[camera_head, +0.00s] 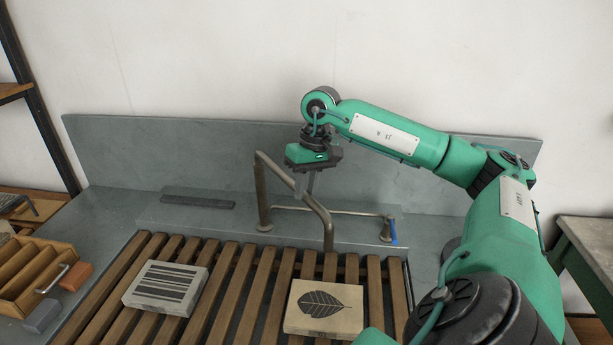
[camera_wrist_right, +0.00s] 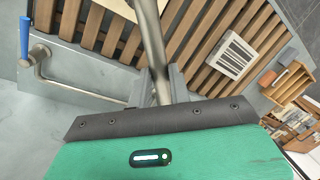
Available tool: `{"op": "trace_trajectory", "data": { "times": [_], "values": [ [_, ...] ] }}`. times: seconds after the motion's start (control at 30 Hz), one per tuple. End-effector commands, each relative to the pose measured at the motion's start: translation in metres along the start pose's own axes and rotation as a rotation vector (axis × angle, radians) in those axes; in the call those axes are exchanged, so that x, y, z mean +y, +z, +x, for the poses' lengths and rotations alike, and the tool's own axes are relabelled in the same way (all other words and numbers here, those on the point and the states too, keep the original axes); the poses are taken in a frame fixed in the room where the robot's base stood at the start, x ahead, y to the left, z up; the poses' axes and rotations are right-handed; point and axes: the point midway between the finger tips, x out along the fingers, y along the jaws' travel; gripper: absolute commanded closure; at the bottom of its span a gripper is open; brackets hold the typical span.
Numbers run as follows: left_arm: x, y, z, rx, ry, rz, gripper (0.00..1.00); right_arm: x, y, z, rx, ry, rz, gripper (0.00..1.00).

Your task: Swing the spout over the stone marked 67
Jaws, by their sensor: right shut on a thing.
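The metal spout (camera_head: 318,209) rises from a post at the back of the sink, and its bent end hangs over the slats behind the leaf stone. My right gripper (camera_head: 304,190) is shut on the spout's sloping arm; in the right wrist view the pipe (camera_wrist_right: 152,40) runs between the fingers (camera_wrist_right: 160,88). A stone with a dark leaf print (camera_head: 323,308) lies on the slatted rack at right. A stone with black stripes (camera_head: 166,287) lies at left and shows in the wrist view (camera_wrist_right: 235,56). I cannot read a 67 on either stone. My left gripper is out of view.
A tap lever with a blue handle (camera_head: 393,231) stands right of the spout. A dark bar (camera_head: 198,201) lies on the back ledge. A wooden divided box (camera_head: 34,268) and an orange block (camera_head: 76,277) are at left. Bare slats (camera_head: 240,290) lie between the stones.

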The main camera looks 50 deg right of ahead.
Motion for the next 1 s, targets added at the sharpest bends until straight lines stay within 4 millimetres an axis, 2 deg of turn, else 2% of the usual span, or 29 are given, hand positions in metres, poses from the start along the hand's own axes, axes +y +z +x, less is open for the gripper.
{"op": "trace_trajectory", "data": {
  "times": [0.07,0.1,0.2,0.47,0.63,1.0],
  "values": [
    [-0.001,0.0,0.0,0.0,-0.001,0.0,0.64,0.0,0.0,-0.001,0.002,-0.001,0.0,1.0],
    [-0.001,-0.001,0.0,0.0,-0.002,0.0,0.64,0.0,0.0,-0.001,0.002,-0.001,0.001,0.76],
    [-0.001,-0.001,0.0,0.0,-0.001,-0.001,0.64,0.0,0.0,-0.001,0.001,-0.001,0.001,0.59],
    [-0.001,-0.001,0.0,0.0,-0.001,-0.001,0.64,0.0,0.0,-0.001,0.001,-0.001,0.0,0.59],
    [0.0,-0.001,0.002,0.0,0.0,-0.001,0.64,0.0,-0.001,-0.009,0.003,-0.002,0.0,0.59],
    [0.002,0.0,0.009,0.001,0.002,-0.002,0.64,-0.001,-0.001,-0.073,0.005,-0.004,0.0,0.59]
  ]
}}
